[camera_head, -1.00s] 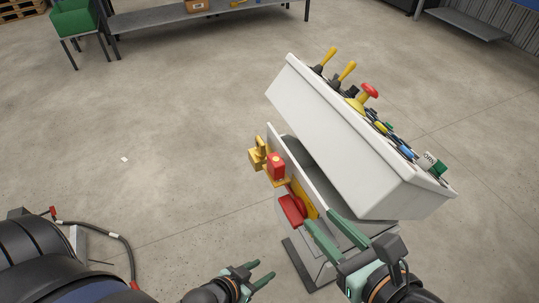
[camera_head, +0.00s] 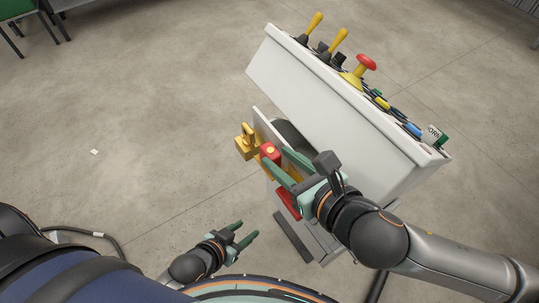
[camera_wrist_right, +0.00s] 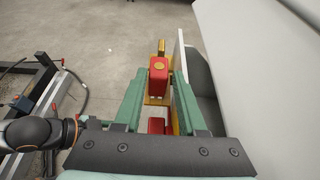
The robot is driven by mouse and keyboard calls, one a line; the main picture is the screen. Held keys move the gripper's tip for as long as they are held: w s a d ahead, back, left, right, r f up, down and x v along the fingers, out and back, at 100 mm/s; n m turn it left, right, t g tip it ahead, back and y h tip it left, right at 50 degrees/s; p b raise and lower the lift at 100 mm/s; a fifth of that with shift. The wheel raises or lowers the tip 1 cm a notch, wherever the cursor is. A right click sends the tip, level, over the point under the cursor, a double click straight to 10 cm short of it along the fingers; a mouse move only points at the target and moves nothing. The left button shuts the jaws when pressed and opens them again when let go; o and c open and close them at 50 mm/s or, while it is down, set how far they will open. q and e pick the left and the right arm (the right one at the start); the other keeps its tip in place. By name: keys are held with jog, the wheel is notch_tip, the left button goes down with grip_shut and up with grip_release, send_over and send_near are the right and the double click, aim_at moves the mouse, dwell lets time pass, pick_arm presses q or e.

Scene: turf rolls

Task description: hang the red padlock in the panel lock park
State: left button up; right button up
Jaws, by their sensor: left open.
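The red padlock (camera_head: 269,151), a red block with a yellow disc on top, is at the yellow bracket on the panel's left side. It also shows in the right wrist view (camera_wrist_right: 159,78). A brass padlock (camera_head: 245,142) is beside it, on the far side in the wrist view (camera_wrist_right: 161,47). My right gripper (camera_head: 276,159) is open, with its fingertips on either side of the red padlock; small gaps show in the wrist view. How the padlock's shackle sits is hidden. My left gripper (camera_head: 245,232) is open and empty, low and left of the panel.
The white control console (camera_head: 340,110) with levers and a red mushroom button (camera_head: 365,63) stands just right of my right gripper. A red part (camera_head: 288,204) sits lower on the panel. A cable (camera_head: 90,233) lies on the floor at left. The floor left of the console is mostly clear.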

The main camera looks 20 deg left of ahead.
aim_at(262, 147)
jog(key=shift+f+b+x, duration=0.1)
jog(key=shift+b+x, duration=0.1)
jog(key=shift+x, duration=1.6)
jog(key=shift+f+b+x, duration=0.15)
jog(key=shift+x, duration=1.65)
jog(key=shift+s, duration=0.15)
grip_shut()
